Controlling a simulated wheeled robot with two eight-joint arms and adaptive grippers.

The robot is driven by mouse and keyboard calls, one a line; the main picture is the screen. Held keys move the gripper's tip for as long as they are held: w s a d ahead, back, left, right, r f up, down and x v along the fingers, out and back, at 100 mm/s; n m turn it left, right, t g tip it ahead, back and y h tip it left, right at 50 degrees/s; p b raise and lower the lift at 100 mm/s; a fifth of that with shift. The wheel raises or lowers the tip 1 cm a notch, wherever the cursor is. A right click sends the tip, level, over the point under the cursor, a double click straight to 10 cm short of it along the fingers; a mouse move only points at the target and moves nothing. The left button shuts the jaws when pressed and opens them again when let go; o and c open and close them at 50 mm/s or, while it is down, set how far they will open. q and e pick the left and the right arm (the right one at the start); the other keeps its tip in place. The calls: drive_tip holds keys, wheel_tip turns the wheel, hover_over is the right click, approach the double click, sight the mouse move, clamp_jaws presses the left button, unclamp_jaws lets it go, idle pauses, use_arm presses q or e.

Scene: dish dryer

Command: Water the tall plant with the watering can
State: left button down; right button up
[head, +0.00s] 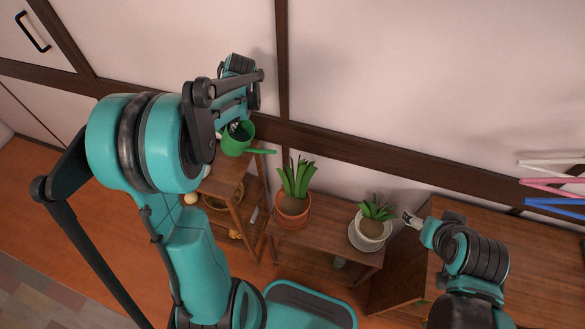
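The green watering can (238,141) is at the upper end of the wooden shelf, with its spout pointing right toward the tall plant. My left gripper (234,128) reaches down to the can's top from behind my arm. The arm partly covers it, so its grip on the can is unclear. The tall plant (295,178) has long upright leaves and stands in a terracotta pot (292,206), right of and below the spout tip. My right gripper (408,218) is just right of the shorter plant's pot; its finger opening is too small to tell.
The shorter plant (377,208) stands in a white pot (370,229) on a low wooden table (325,222). A wooden cabinet (510,255) is at right, with coloured rods (553,183) beyond it. The wall runs close behind the furniture.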

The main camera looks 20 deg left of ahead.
use_arm(q)
drive_tip(key=shift+d+r+y, duration=0.2)
drive_tip(key=shift+d+y, duration=0.1)
drive_tip(key=shift+d, duration=0.1)
idle(0.3)
drive_tip(key=shift+s+d+r+y, duration=0.1)
drive_tip(key=shift+d+r+y, duration=0.4)
drive_tip(key=shift+d+r, duration=0.25)
idle(0.7)
drive_tip(key=shift+d+r, duration=0.15)
drive_tip(key=shift+r, duration=0.05)
drive_tip(key=shift+d+r+y+p, duration=0.2)
drive_tip(key=shift+y+p, duration=0.1)
idle(0.7)
drive_tip(key=shift+a+f, duration=0.1)
